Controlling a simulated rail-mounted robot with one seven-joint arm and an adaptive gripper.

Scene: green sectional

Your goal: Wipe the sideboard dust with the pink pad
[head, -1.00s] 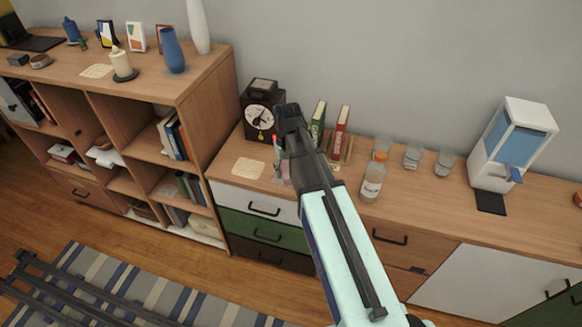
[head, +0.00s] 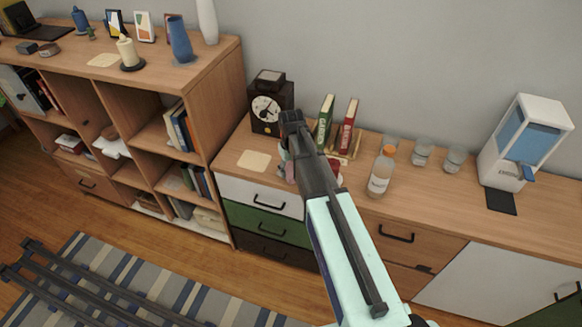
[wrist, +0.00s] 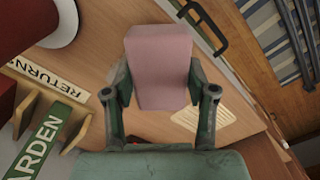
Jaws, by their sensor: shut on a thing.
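The pink pad (wrist: 160,65) is held between the two fingers of my gripper (wrist: 160,84) in the wrist view, above the wooden top. The sideboard (head: 440,205) is the long low cabinet in the head view. A pale, squarish patch that looks like the dust (head: 254,160) lies near its left end, in front of the clock. In the wrist view the patch (wrist: 188,118) shows partly behind the right finger. In the head view my arm hides most of the gripper and pad, just right of the patch. I cannot tell whether the pad touches the top.
A dark clock (head: 270,103) stands behind the patch. Upright books (head: 347,127) in a rack, a bottle (head: 382,172), glasses (head: 423,153) and a dispenser (head: 525,145) stand to the right. A taller bookcase (head: 215,85) borders the left, with another pale patch (head: 103,60) on top.

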